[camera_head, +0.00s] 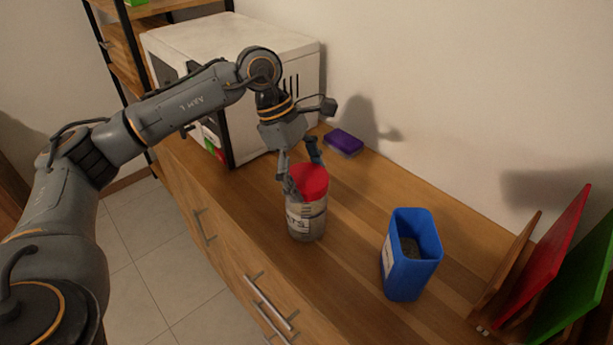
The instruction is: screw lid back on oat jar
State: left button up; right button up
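The oat jar (306,222) stands upright on the wooden counter, clear with a label that partly reads "ATS". A red lid (311,181) sits on top of the jar; I cannot tell whether it is threaded tight. My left gripper (301,177) comes down from above, with its fingers at the lid, one at the lid's left side and one behind it. The fingers are apart around the lid's edge, and I cannot tell whether they press on it. My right gripper is not in view.
A blue container (411,256) with dark contents stands right of the jar. A purple sponge-like block (343,142) lies near the wall. A white microwave-like box (232,75) stands behind. Red and green boards (548,250) stand in a rack at right. The counter's front edge runs close left of the jar.

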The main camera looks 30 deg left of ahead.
pick_arm(q)
jog(key=c, duration=0.8)
jog(key=m, duration=0.2)
jog(key=m+g, duration=0.1)
jog(key=m, duration=0.1)
jog(key=shift+m+g, duration=0.3)
jog(key=shift+m+g+y+b, duration=0.3)
jog(key=shift+m+g+b, duration=0.15)
jog(key=shift+m, duration=0.65)
jog(key=o, duration=1.4)
jog(key=shift+c, duration=0.2)
jog(key=shift+r, duration=0.1)
jog(key=v, duration=1.1)
jog(key=shift+r, duration=0.35)
jog(key=shift+w+a, duration=0.1)
jog(key=shift+a, duration=0.05)
